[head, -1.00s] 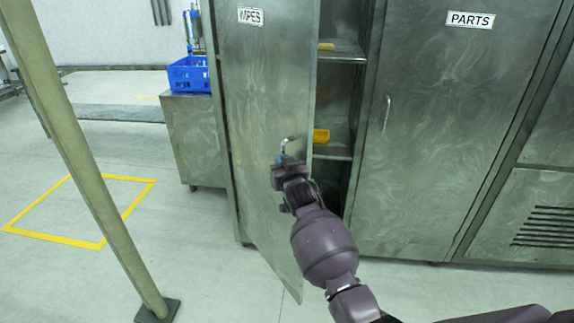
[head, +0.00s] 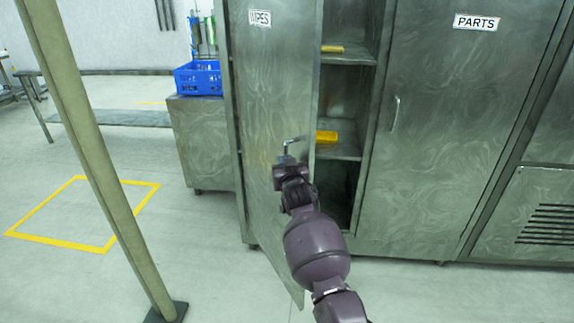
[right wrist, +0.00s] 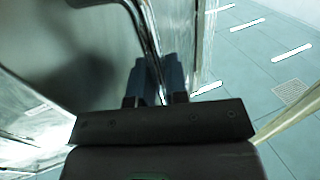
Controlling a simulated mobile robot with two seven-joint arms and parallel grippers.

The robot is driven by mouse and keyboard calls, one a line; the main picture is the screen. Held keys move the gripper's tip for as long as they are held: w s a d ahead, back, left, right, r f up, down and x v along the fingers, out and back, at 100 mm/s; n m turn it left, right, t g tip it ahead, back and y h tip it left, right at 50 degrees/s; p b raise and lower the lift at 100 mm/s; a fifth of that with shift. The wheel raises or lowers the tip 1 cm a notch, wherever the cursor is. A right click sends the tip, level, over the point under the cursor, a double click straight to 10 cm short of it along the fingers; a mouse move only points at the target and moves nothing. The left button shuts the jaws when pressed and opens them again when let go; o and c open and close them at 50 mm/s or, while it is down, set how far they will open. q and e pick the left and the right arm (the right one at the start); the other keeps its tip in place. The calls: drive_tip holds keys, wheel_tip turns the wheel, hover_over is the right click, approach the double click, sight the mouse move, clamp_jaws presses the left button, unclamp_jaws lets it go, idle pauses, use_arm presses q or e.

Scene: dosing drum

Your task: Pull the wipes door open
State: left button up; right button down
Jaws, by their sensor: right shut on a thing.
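The wipes door (head: 265,110) is a grey metal cabinet door with a WIPES label near its top. It stands partly open, hinged on its left side, and its free edge is swung out toward me. My right gripper (head: 289,161) is at the door's handle (head: 292,141) and is shut on it. In the right wrist view the handle (right wrist: 152,45) runs down between the fingers (right wrist: 155,98). Shelves (head: 347,58) with yellow items (head: 327,137) show in the opening to the right of the door. My left gripper is not in view.
The closed parts door (head: 455,130) stands to the right. A metal side cabinet (head: 203,145) with a blue crate (head: 198,78) is to the left. A slanted post (head: 100,170) rises at the left front. Floor with a yellow marked square (head: 80,243) is clear.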

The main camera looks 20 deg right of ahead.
idle(0.4)
drive_tip(key=c, duration=1.1)
unclamp_jaws()
drive_tip(key=shift+c, duration=0.2)
drive_tip(key=shift+s, duration=0.15)
drive_tip(key=s+a+p, duration=0.1)
drive_tip(key=s, duration=0.9)
drive_tip(key=shift+s+a, duration=0.2)
drive_tip(key=shift+a, duration=0.05)
